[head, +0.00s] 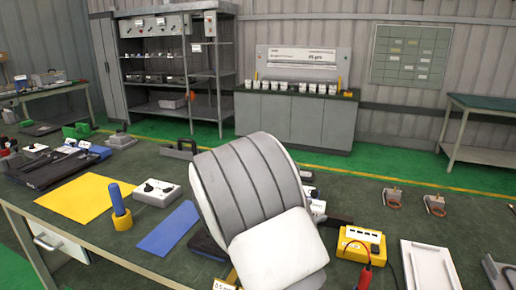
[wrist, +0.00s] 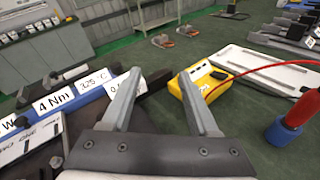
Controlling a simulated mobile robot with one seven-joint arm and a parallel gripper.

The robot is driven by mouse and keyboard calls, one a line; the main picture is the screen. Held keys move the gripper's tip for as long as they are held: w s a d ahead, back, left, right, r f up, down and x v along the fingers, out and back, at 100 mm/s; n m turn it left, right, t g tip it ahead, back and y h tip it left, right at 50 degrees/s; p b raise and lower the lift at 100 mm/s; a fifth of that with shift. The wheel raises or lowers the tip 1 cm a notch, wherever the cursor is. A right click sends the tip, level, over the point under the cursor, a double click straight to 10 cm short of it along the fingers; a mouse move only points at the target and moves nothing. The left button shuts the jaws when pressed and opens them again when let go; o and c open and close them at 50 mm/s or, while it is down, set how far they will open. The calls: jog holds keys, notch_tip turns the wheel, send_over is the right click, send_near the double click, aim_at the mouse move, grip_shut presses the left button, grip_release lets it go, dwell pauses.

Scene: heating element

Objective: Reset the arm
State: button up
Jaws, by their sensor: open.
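My gripper (wrist: 160,76) shows in the wrist view with its two grey fingers apart and nothing between them. It is above the dark green workbench. A yellow meter box (wrist: 204,86) with a red cable sits just beyond the right fingertip; it also shows in the head view (head: 360,244). A blue rail with white labels (wrist: 85,92), reading "4 Nm" and "325 °C", lies left of the fingers. In the head view my white and grey arm fills the middle and hides the gripper. Two small parts with orange loops (head: 391,197) (head: 435,204) lie on the bench's right side.
A white tray (head: 428,268) is right of the meter. In the wrist view a blue and red handle (wrist: 291,122) stands at right. Left on the bench are a yellow mat (head: 85,198), a blue mat (head: 168,230) and a blue-handled tool (head: 118,200). Bare bench lies behind the meter.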

jog(key=s+d+r+m+g+y+p, duration=0.2)
jog(key=s+d+r+m+g+y, duration=0.15)
jog(key=s+m, duration=0.35)
jog(key=s+d+r+m+g+y+p, duration=0.1)
jog(key=s+d+r+m+g+y, duration=0.25)
jog(key=s, duration=0.65)
jog(key=s+a+r+m+t+y+p, duration=0.2)
jog(key=s+a+r+m+y, duration=0.1)
jog(key=s, duration=0.4)
jog(key=s+a+r+m+t+y+p, duration=0.2)
jog(key=s+a+r+m+y, duration=0.1)
jog(key=s+a+r+m, duration=0.2)
jog(key=s+r+m, duration=0.1)
jog(key=s+m, duration=0.1)
jog(key=m, duration=0.1)
jog(key=shift+a+r, duration=0.15)
jog(key=shift+a, duration=0.2)
